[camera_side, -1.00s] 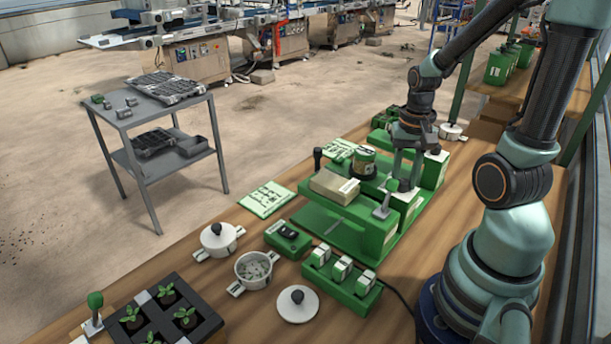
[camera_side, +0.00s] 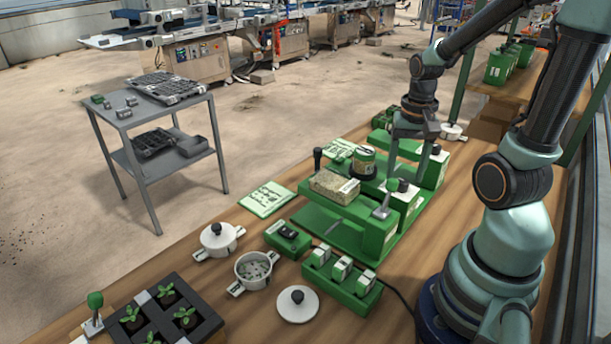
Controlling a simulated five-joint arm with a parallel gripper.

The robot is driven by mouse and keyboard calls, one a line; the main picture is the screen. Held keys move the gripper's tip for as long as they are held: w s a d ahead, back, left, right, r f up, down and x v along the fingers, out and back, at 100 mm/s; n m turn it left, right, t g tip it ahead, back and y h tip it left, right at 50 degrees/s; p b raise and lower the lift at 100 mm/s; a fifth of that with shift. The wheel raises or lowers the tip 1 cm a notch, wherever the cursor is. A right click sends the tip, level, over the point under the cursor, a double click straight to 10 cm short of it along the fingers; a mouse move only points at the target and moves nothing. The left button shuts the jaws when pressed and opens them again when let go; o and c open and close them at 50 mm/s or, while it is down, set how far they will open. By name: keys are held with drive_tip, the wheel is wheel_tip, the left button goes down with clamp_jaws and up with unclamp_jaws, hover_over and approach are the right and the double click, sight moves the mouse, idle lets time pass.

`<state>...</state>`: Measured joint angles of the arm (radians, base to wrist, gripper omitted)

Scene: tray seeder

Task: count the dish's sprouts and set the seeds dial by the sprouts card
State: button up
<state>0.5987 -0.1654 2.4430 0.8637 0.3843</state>
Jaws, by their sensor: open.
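A round white dish (camera_side: 254,268) with two side handles stands open at the front of the bench. Small grey-green bits lie in it, too small to count here. A round white lid (camera_side: 297,306) with a dark knob lies beside it. A green-and-white card (camera_side: 266,198) lies flat at the bench's left edge, and another card (camera_side: 340,149) lies further back; their print is unreadable. A dark knob (camera_side: 403,186) shows on the green seeder (camera_side: 375,236); I cannot tell whether it is the seeds dial. My gripper (camera_side: 406,168) is open and empty, just above that knob.
A speckled tan block (camera_side: 335,187) sits on the seeder. A lidded white pot (camera_side: 217,239), a green box with a black top (camera_side: 288,238) and a green rack of white-topped pieces (camera_side: 342,279) stand nearby. A black tray of seedlings (camera_side: 205,329) is at front left.

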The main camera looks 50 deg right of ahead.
sight(404, 180)
wheel_tip(404, 180, up, 10)
idle(0.4)
drive_tip(key=w+a+r+n+t, duration=0.1)
drive_tip(key=w+a+n+t, duration=0.1)
drive_tip(key=a+n, duration=0.3)
drive_tip(key=w+a+r+n+t, duration=0.1)
drive_tip(key=w+a+n+t, duration=0.2)
drive_tip(key=a+n, duration=0.3)
drive_tip(key=w+a, duration=0.1)
drive_tip(key=a, duration=0.3)
drive_tip(key=shift+w+t, duration=0.25)
drive_tip(key=shift+t, duration=0.05)
